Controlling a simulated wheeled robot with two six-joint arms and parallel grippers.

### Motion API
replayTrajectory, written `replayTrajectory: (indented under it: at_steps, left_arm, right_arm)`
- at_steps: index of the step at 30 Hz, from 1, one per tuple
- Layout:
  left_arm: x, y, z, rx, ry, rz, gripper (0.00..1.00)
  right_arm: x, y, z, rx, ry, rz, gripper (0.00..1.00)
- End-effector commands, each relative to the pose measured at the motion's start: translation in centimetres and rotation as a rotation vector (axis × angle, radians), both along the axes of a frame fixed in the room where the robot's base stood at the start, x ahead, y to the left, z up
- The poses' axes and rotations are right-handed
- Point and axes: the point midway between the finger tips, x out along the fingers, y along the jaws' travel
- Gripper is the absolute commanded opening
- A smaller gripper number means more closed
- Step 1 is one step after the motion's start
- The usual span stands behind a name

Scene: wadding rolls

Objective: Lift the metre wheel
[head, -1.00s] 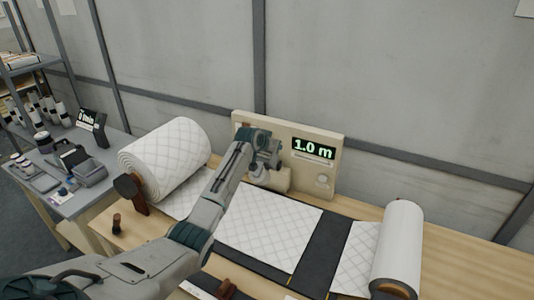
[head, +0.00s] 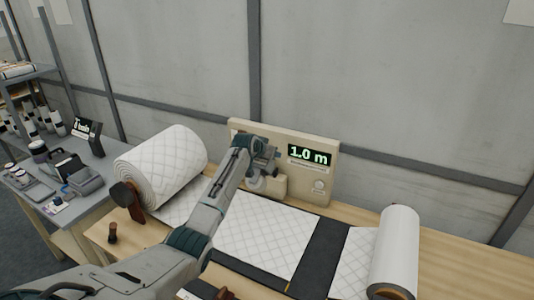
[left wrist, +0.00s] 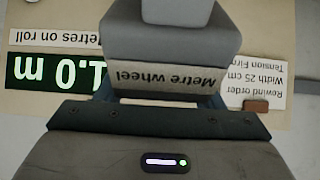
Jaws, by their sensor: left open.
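My left gripper (head: 266,158) is at the beige panel (head: 238,126), beside its lit "1.0 m" display (head: 309,155), and is open. In the left wrist view an upside-down "Metre wheel" label (left wrist: 166,80) is seen just beyond my gripper's dark body, and the display (left wrist: 55,72) shows at left. The fingertips are not clear there. My right gripper is not in view.
A smaller white roll (head: 399,245) is at right. A small brown peg (head: 112,232) stands at front left. Bare bench lies at far right.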

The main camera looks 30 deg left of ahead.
Motion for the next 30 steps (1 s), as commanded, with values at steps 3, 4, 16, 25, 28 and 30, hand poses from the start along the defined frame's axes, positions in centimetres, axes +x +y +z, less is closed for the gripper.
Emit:
replayTrajectory:
  at_steps: [3, 4, 16, 25, 28, 30]
  left_arm:
    - [-0.3, 0.0, 0.2, 0.002, -0.002, 0.0, 0.62]
    - [-0.4, 0.0, 0.3, 0.002, -0.002, 0.0, 0.62]
    - [-5.2, -0.2, 3.6, 0.004, -0.004, 0.0, 0.62]
    - [-8.2, -0.4, 5.9, 0.001, -0.001, -0.001, 0.62]
    - [-8.6, -0.4, 6.2, 0.001, 0.001, -0.001, 0.62]
    - [-8.7, -0.5, 6.3, 0.0, 0.001, 0.0, 0.62]
  right_arm:
    - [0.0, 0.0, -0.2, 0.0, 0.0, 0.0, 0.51]
    - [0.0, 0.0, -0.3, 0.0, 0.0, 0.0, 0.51]
    - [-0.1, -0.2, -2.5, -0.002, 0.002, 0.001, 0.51]
    - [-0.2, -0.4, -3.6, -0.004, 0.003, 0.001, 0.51]
    - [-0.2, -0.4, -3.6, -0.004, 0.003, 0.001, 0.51]
    - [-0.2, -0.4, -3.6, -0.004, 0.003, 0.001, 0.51]
